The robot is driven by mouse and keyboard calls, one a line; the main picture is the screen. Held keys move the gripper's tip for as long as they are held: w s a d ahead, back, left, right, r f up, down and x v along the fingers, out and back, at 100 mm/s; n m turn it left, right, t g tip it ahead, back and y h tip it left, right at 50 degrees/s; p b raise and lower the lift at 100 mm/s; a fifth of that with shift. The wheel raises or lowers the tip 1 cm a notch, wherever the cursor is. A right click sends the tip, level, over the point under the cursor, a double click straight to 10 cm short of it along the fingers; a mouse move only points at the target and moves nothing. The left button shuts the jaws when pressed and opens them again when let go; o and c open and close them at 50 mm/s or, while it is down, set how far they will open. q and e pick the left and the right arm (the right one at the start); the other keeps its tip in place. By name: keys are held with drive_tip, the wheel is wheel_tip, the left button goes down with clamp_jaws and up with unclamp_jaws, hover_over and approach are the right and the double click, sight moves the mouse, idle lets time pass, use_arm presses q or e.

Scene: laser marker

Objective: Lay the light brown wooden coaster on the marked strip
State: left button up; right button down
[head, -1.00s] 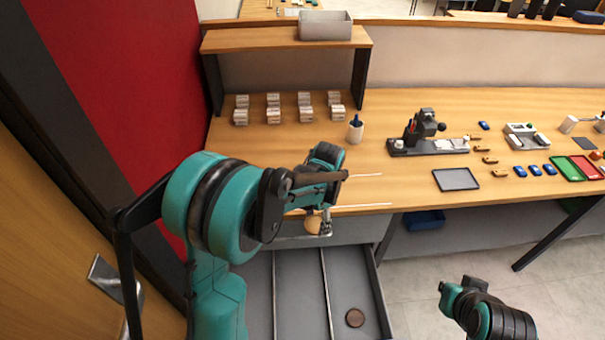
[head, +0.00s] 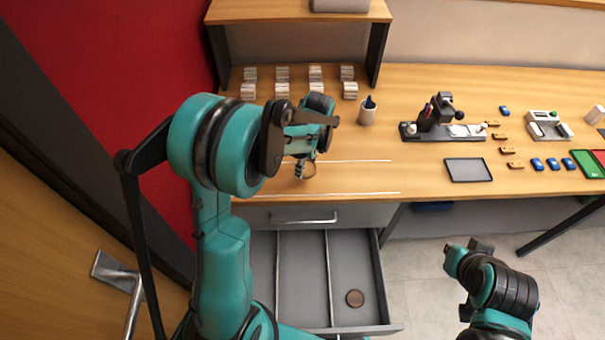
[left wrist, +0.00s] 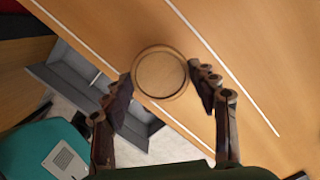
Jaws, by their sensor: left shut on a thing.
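The light brown round wooden coaster (left wrist: 160,73) is held between the two fingers of my left gripper (left wrist: 164,80). In the head view the coaster (head: 309,170) is small and partly hidden by the left gripper (head: 303,171). The marked strip (head: 360,178) is the band of desk between two thin white lines near the front edge. The coaster appears over this strip in both views. I cannot tell its height above the desk.
An open grey drawer (head: 290,270) with dividers juts out below the desk, holding a dark brown disc (head: 355,298). White blocks (head: 282,91) stand in rows behind the strip. A pen cup (head: 367,113) and a dark tray (head: 468,170) are to the right.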

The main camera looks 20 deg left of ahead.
use_arm(q)
drive_tip(key=shift+s+a+f, duration=0.1)
drive_tip(key=shift+a+f, duration=0.3)
drive_tip(key=shift+a, duration=0.25)
drive_tip(key=shift+f+b, duration=0.75)
drive_tip(key=shift+f, duration=1.25)
drive_tip(key=shift+f, duration=0.1)
drive_tip(key=o, duration=1.1)
drive_tip(key=shift+c, duration=0.2)
